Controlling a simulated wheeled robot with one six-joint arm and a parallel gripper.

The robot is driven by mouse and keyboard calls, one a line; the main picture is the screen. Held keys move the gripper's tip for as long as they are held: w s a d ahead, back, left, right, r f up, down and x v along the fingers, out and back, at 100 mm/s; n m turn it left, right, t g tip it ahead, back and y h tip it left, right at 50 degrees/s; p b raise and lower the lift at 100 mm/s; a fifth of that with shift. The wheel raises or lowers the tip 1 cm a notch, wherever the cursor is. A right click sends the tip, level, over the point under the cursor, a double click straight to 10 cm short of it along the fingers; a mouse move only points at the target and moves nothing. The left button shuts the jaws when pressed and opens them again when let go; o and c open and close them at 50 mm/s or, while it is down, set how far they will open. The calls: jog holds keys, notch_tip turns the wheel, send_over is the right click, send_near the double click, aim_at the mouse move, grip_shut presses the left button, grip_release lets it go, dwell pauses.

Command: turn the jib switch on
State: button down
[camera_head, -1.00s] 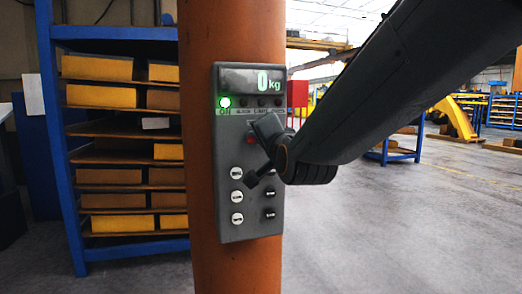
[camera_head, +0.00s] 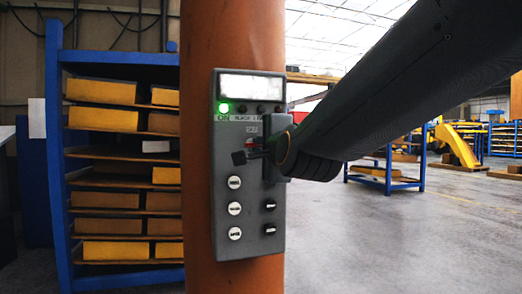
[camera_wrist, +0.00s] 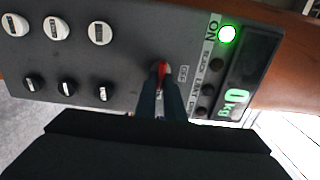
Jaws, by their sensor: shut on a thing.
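A grey control box (camera_head: 226,222) is fixed to an orange column; it also shows in the wrist view (camera_wrist: 130,30). Its red switch lever (camera_wrist: 162,70) sits in the box's upper half, beside a small white label (camera_wrist: 184,74) that seems to read OFF. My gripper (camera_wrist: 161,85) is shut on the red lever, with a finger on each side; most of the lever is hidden. In the head view my gripper (camera_head: 250,153) covers the switch. A green lamp (camera_head: 223,107) marked ON is lit. The display (camera_wrist: 245,85) reads 0 kg in the wrist view.
Several white knobs (camera_head: 234,208) and black knobs (camera_head: 269,229) sit on the box below the switch. The orange column (camera_head: 230,40) stands behind it. A blue rack (camera_head: 56,110) with yellow blocks is at left. Open floor (camera_head: 390,240) lies at right.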

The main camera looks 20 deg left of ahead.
jog(key=shift+f, duration=0.1)
jog(key=c, duration=1.9)
grip_release()
jog(key=shift+o, duration=0.2)
jog(key=v, duration=0.7)
jog(key=shift+s+d, duration=0.2)
jog(key=shift+s, duration=0.15)
